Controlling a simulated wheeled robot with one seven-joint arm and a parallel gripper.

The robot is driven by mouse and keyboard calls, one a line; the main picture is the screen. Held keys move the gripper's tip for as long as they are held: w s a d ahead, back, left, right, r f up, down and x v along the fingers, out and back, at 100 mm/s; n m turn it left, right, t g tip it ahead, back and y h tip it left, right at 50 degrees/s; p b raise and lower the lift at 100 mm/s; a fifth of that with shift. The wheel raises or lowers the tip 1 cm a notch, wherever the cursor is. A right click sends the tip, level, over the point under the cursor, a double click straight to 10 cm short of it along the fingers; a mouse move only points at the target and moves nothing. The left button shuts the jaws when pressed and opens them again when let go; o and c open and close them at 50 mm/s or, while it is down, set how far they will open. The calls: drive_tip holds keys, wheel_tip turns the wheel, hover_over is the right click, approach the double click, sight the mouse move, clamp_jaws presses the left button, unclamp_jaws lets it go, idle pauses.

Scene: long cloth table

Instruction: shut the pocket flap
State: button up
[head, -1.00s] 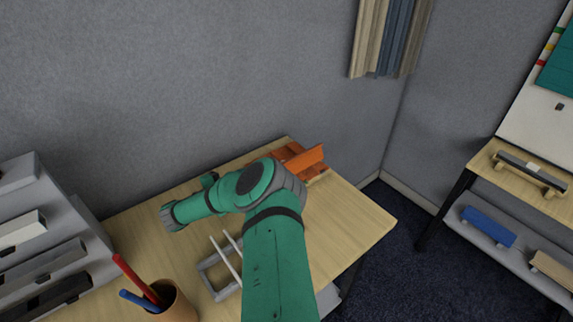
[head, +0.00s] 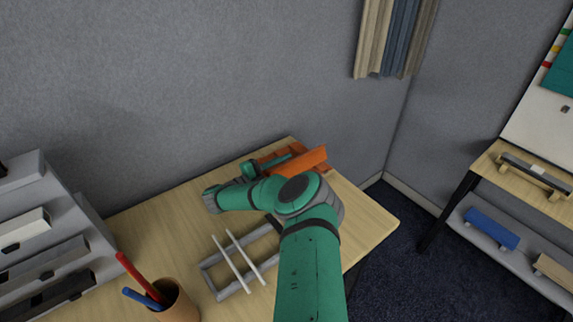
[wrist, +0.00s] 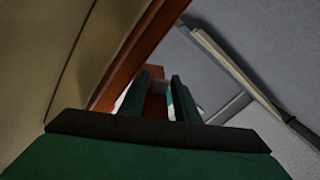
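The orange pocket (head: 268,156) lies at the back of the wooden table, near the wall. Its orange flap (head: 312,158) stands raised at the right side. In the head view my arm covers the pocket's front, and a green part of my wrist or gripper reaches over it. In the wrist view my gripper (wrist: 158,92) has its two green fingers apart, with no object clearly held between them. A reddish-brown edge (wrist: 135,60), likely part of the pocket, runs just beyond the fingers. I cannot tell whether a finger touches it.
A grey wire rack (head: 240,262) stands on the table (head: 365,215) in front of the pocket. A pen cup (head: 180,303) is at the front left, beside a grey shelf unit (head: 70,235). The table's right end is clear.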

drive_tip(key=shift+w+d, duration=0.25)
drive_tip(key=shift+d, duration=0.1)
drive_tip(key=shift+c, duration=0.3)
clamp_jaws()
